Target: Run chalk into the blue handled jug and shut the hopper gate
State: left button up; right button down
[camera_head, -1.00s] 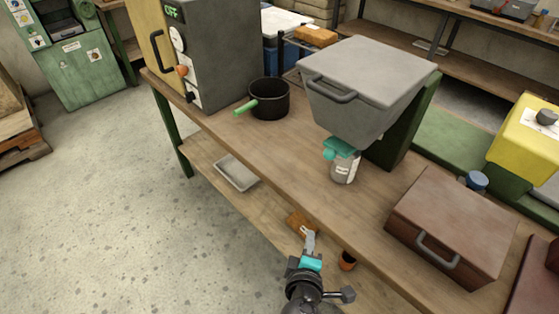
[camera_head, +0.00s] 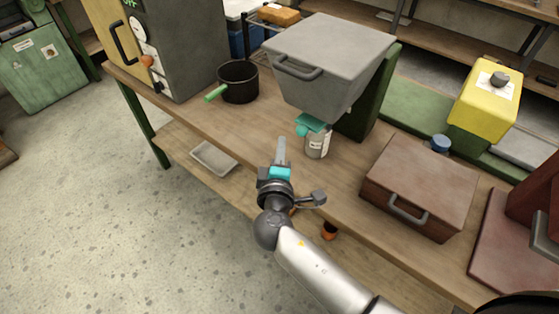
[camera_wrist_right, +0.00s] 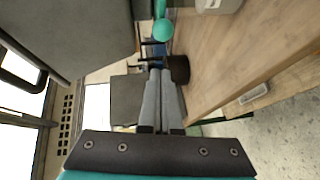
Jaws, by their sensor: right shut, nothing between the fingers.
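The grey hopper (camera_head: 325,65) with a sloped lid stands over the workbench. A teal gate with a round knob (camera_head: 303,131) sits at its spout; the knob also shows in the wrist view (camera_wrist_right: 162,29). A grey jar with a pale label (camera_head: 318,145) stands upright under the spout; I see no blue handle on it. My right gripper (camera_head: 282,142) is shut and empty, left of the knob and apart from it in the head view. Its fingers (camera_wrist_right: 163,76) lie together in the wrist view. Chalk flow cannot be seen. My left gripper is not in view.
A black pot (camera_head: 238,82) with a green handle stands left of the hopper, beside a grey machine (camera_head: 185,50). A brown case (camera_head: 420,185) and a blue-topped item (camera_head: 440,143) are to the right. A tray (camera_head: 213,158) lies on the lower shelf.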

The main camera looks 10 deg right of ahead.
aim_at(300, 132)
jog(key=shift+w+d+f, duration=0.2)
jog(key=shift+w+d, duration=0.35)
jog(key=shift+d, duration=0.35)
jog(key=shift+w+d+f, duration=0.2)
jog(key=shift+w+d, duration=0.3)
jog(key=shift+d, duration=0.4)
jog(key=shift+d, duration=0.1)
jog(key=shift+w+d, duration=0.55)
jog(key=shift+d, duration=0.1)
jog(key=shift+d+r, duration=0.1)
jog(key=shift+d, duration=0.05)
